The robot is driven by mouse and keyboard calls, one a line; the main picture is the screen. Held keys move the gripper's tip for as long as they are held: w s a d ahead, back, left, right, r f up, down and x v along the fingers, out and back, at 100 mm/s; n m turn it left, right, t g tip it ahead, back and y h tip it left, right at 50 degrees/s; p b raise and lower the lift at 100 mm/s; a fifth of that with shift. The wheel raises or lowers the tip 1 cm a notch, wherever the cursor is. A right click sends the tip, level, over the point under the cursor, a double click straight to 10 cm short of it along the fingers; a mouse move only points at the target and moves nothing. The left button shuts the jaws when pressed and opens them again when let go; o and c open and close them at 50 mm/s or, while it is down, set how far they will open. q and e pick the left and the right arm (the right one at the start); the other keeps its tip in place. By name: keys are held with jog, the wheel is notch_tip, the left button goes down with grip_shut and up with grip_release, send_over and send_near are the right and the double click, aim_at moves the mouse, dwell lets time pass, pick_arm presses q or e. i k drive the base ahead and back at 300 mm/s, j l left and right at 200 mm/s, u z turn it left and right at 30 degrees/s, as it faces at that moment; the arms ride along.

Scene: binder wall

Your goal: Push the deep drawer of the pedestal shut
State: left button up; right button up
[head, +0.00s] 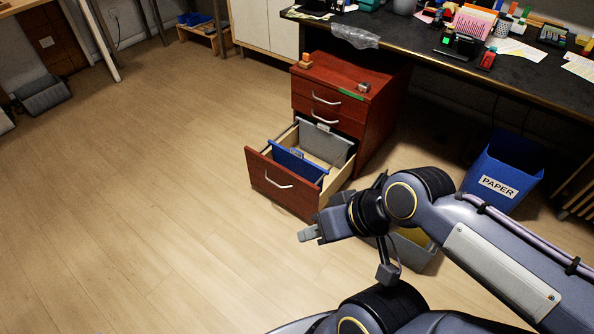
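The reddish-brown pedestal (375,117) stands under the front edge of the dark desk. Its deep bottom drawer (270,181) is pulled well out toward the lower left, with a blue hanging folder (297,166) and a grey one (325,146) inside. The two drawers above it look shut. My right gripper (304,236) is in front and to the right of the drawer's front panel, apart from it in the picture and pointing left. Its fingers show from the side, so I cannot tell whether they are open. My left gripper is not in view.
A blue bin marked PAPER (503,170) stands right of the pedestal. A grey bin (414,250) is partly hidden behind my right arm. Small items lie on the pedestal's top. The desk (405,32) holds much stationery. The wooden floor left of the drawer is clear.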

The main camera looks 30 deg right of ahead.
aim_at(303, 197)
jog(key=i+l, duration=0.1)
jog(key=i, duration=0.4)
jog(key=i+l, duration=0.1)
jog(key=i, duration=0.4)
